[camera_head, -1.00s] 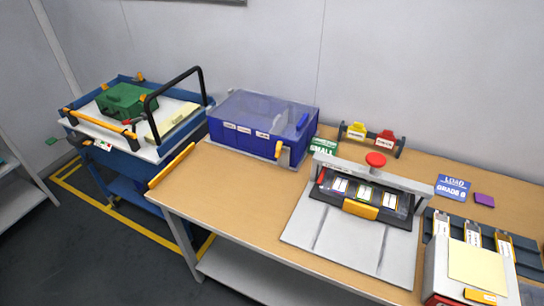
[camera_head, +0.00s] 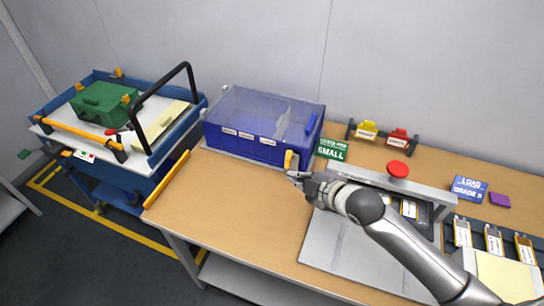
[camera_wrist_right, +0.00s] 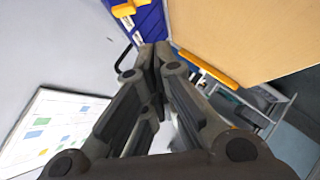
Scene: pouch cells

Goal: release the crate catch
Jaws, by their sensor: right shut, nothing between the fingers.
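The blue crate (camera_head: 240,148) with a clear lid (camera_head: 262,104) stands at the back left of the table. Its orange-yellow catch (camera_head: 290,160) is on the front wall near the right corner. My right gripper (camera_head: 295,176) is shut and empty, its fingertips just below the catch in the head view; I cannot tell whether they touch it. In the right wrist view, the shut fingers (camera_wrist_right: 154,52) point toward the crate's blue wall (camera_wrist_right: 151,22), and an orange piece (camera_wrist_right: 130,7) shows at the top edge. My left gripper is out of view.
A press fixture with a red knob (camera_head: 398,169) sits under and behind my right arm. A green sign (camera_head: 332,150) stands right of the crate. A blue cart (camera_head: 127,165) with a black hoop handle stands left of the table (camera_head: 225,205). The table's front left is clear.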

